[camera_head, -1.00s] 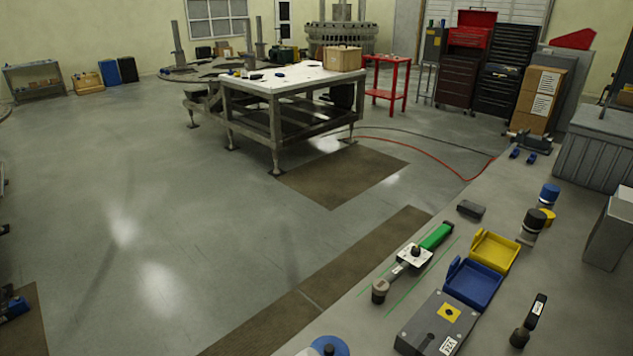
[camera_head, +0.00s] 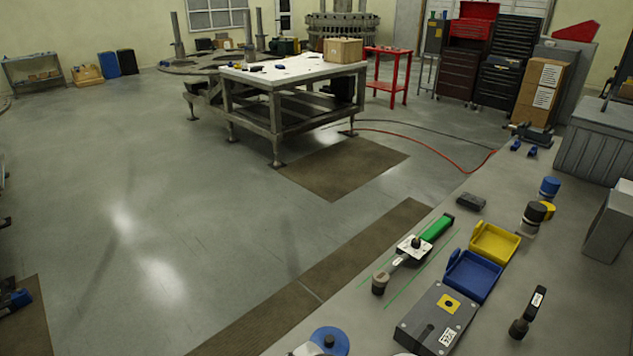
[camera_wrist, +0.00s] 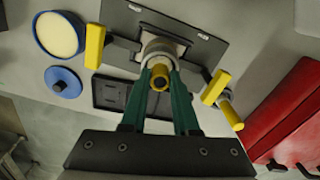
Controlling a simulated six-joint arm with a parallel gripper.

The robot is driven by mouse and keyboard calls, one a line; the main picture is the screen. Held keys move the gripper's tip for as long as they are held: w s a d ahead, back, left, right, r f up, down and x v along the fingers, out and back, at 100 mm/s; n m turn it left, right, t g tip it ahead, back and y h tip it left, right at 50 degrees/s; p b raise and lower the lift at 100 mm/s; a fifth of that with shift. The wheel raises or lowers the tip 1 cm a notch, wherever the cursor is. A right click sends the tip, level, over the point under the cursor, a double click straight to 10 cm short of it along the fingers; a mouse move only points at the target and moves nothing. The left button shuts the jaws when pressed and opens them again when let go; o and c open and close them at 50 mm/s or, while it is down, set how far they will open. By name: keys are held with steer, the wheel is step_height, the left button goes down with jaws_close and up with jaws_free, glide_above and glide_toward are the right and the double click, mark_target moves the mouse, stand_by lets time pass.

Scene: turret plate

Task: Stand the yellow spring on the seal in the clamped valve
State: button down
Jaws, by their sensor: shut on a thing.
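In the wrist view my gripper (camera_wrist: 161,72) has two dark green fingers shut on the yellow spring (camera_wrist: 160,83). The spring is seen end-on, as a small yellow ring with a dark centre. Just beyond the fingertips in the picture is a pale, round metal body (camera_wrist: 163,47), apparently the clamped valve, in a dark fixture. The spring and fingers partly cover it. The seal cannot be made out, and I cannot tell the height gap between spring and valve. My gripper, the spring and the valve are not visible in the head view.
Yellow bars (camera_wrist: 95,46) flank the fixture. A blue tub (camera_wrist: 60,34) with cream contents and a blue lid (camera_wrist: 63,82) lie left. A red case (camera_wrist: 285,110) stands right. The head view shows a blue bin (camera_head: 473,276) and yellow bin (camera_head: 495,243) on the bench.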

steer(key=shift+f, duration=0.3)
stand_by(0.5)
steer(key=c, duration=0.6)
jaws_free()
step_height(320, 180, up, 16)
steer(key=shift+f, duration=0.1)
steer(key=s+d+f+m, duration=0.1)
steer(key=s+d+m, duration=0.1)
steer(key=m, duration=0.3)
steer(key=s+d+f+m+y, duration=0.1)
steer(key=s+d+f+m, duration=0.1)
steer(key=m, duration=0.4)
steer(key=s+d+f+m, duration=0.2)
steer(key=s+d+m, duration=0.1)
steer(key=m, duration=0.3)
steer(key=shift+d+f+y, duration=0.15)
steer(key=shift+d+y, duration=0.25)
steer(key=shift+d, duration=0.1)
